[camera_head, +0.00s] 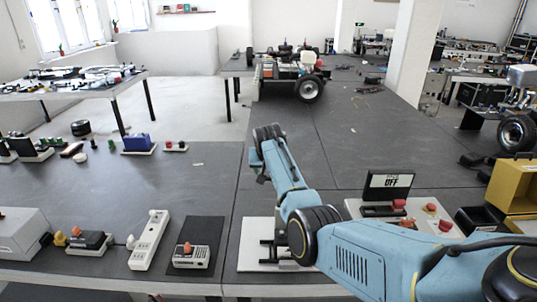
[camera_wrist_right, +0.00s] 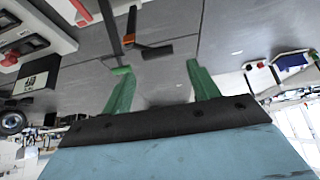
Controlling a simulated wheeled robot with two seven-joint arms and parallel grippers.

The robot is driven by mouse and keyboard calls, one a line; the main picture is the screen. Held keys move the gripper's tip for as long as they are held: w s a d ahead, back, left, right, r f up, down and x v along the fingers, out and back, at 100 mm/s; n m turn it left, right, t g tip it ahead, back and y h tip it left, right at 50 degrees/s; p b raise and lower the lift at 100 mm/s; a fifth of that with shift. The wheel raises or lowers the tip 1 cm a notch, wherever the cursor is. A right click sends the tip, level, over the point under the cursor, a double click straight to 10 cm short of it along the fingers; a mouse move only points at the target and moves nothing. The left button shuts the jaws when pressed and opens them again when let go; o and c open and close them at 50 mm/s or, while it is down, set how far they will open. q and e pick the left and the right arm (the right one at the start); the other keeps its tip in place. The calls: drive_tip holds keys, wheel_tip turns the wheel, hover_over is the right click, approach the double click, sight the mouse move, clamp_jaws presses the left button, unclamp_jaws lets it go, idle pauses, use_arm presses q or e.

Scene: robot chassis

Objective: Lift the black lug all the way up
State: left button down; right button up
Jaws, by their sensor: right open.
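My right gripper (camera_head: 262,165) is raised over the middle of the dark table in the head view, with the arm reaching in from the lower right. In the right wrist view its two green fingers (camera_wrist_right: 157,66) stand apart with nothing held between them. Beyond the fingertips in that view are a dark upright bar (camera_wrist_right: 112,28) and a dark block with a brown strip (camera_wrist_right: 150,49). I cannot tell surely whether either is the black lug. In the head view a white plate with black parts (camera_head: 258,231) lies beside my arm, which partly hides it. My left gripper is out of sight.
A power strip (camera_head: 149,240) and a small boxed switch (camera_head: 191,256) lie to the left. A wheeled chassis (camera_head: 291,75) stands at the back. The table beyond my gripper is mostly clear.

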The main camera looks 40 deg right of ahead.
drive_tip(key=v, duration=0.9)
drive_tip(key=shift+s+r, duration=0.1)
drive_tip(key=shift+r, duration=0.05)
